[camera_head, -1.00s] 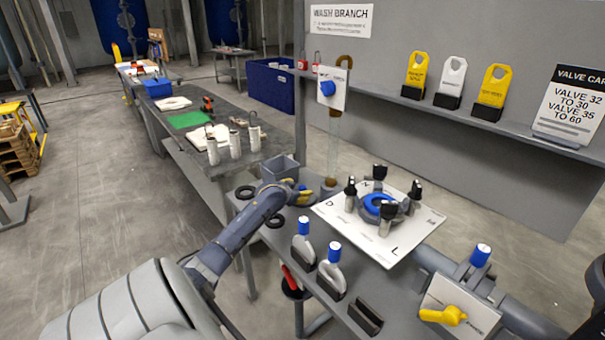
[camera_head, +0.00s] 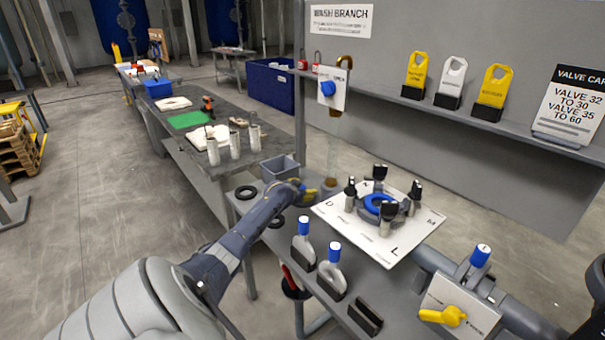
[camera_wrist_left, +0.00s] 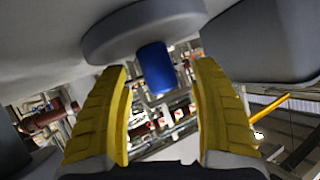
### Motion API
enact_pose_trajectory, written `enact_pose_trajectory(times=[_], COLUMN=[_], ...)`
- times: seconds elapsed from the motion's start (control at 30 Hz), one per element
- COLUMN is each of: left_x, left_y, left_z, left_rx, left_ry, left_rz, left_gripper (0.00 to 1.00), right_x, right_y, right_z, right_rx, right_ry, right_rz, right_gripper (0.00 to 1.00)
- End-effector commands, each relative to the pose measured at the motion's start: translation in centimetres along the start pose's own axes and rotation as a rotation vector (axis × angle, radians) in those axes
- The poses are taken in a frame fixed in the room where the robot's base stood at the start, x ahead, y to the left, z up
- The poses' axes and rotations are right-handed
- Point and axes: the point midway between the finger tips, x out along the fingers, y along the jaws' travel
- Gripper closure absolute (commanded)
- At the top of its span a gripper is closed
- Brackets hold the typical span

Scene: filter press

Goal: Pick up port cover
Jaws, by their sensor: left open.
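The port cover appears in the left wrist view as a round grey disc (camera_wrist_left: 145,28) with a blue cylindrical knob (camera_wrist_left: 157,68). My left gripper (camera_wrist_left: 162,112) is open, its yellow fingers on either side of the knob with gaps showing. In the head view my left gripper (camera_head: 308,191) is low over the back of the grey bench, just left of the white lettered plate. It hides most of the cover there. My right gripper is not in view.
The white plate (camera_head: 335,213) carries a blue-centred ring fitting (camera_head: 380,206) with several upright black-topped clamps. Two blue-topped handles (camera_head: 304,240) (camera_head: 332,268) stand nearer on the bench. A grey bin (camera_head: 280,168) and a black ring (camera_head: 246,192) lie beside the gripper.

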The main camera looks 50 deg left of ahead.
Motion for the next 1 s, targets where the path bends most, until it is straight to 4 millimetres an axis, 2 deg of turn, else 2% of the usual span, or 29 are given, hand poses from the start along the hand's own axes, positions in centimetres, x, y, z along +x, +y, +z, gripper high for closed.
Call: enact_pose_trajectory(times=[0.3, 0.83, 1.0], left_x=[0.11, 0.09, 0.08], left_y=[0.03, 0.01, -0.05], left_z=[0.02, 0.02, -0.1], left_rx=[0.0, 0.0, 0.0], left_ry=[0.0, 0.0, 0.002], left_rz=[0.0, 0.0, -0.001], left_gripper=[0.36, 0.98, 1.0], right_x=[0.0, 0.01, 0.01], right_y=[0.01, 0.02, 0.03], right_z=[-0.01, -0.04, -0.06], right_rx=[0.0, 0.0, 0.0], right_ry=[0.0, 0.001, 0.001], right_rz=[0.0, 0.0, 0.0], right_gripper=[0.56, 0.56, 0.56])
